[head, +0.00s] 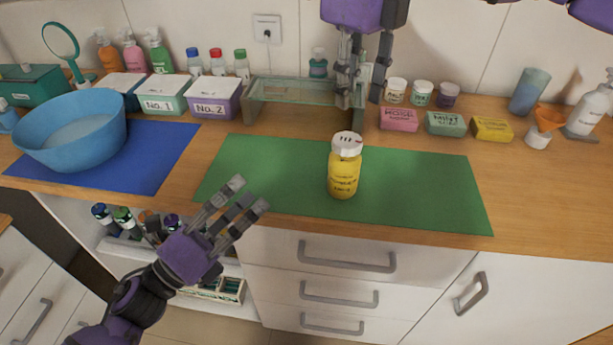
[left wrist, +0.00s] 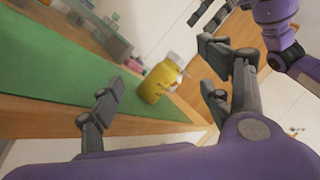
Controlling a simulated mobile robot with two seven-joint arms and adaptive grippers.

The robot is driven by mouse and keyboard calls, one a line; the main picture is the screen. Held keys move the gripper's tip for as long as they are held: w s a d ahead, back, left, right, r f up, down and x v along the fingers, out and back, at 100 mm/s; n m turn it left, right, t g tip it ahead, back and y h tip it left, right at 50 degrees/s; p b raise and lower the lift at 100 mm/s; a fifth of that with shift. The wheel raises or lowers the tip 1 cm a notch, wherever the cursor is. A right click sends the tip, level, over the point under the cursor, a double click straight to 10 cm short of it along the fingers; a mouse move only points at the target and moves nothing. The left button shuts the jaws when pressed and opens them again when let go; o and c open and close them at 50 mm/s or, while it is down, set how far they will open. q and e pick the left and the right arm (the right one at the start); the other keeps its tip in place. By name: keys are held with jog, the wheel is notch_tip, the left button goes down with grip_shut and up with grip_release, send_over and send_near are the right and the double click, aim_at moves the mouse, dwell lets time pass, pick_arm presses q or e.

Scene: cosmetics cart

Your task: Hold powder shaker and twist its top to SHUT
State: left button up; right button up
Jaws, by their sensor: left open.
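The powder shaker (head: 343,175) is a yellow bottle with a white top (head: 347,143) that has small dark and reddish marks. It stands upright on the green mat (head: 420,190). The shaker also shows in the left wrist view (left wrist: 158,82), between my spread left fingers but beyond their tips. My left gripper (head: 250,194) is open and empty, left of the shaker at the mat's front edge, not touching it. My right gripper (head: 365,98) points down, above and behind the shaker, with its fingers apart and nothing between them. The top's exact setting is too small to read.
A glass shelf (head: 300,92) stands behind the mat, near my right gripper. Soap boxes (head: 398,119) and small jars line the back right. A blue bowl (head: 70,135) sits on a blue mat at left. The green mat is otherwise clear.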

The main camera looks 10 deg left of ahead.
aim_at(331, 170)
pick_arm(q)
jog(key=w+d+m+g+h, duration=0.1)
jog(key=d+m, duration=0.1)
jog(key=w+d+m+g, duration=0.1)
jog(key=d+m, duration=0.1)
jog(key=m, duration=0.1)
jog(key=w+d+m+g+h, duration=0.1)
jog(key=m, duration=0.1)
jog(key=shift+w+d+r+g+h, duration=0.1)
jog(key=shift+d+r+g+h, duration=0.2)
jog(key=shift+d, duration=0.1)
jog(key=w+d+m+g, duration=0.1)
jog(key=m, duration=0.1)
jog(key=w+d+m+g, duration=0.1)
jog(key=w+d+m, duration=0.1)
jog(key=m, duration=0.1)
jog(key=w+d+m+g, duration=0.1)
jog(key=m, duration=0.1)
jog(key=shift+w+d+f+m, duration=0.15)
jog(key=shift+d+f+m, duration=0.1)
jog(key=shift+f+m, duration=0.15)
jog(key=x, duration=0.7)
jog(key=shift+w+d+f, duration=0.25)
jog(key=shift+d, duration=0.05)
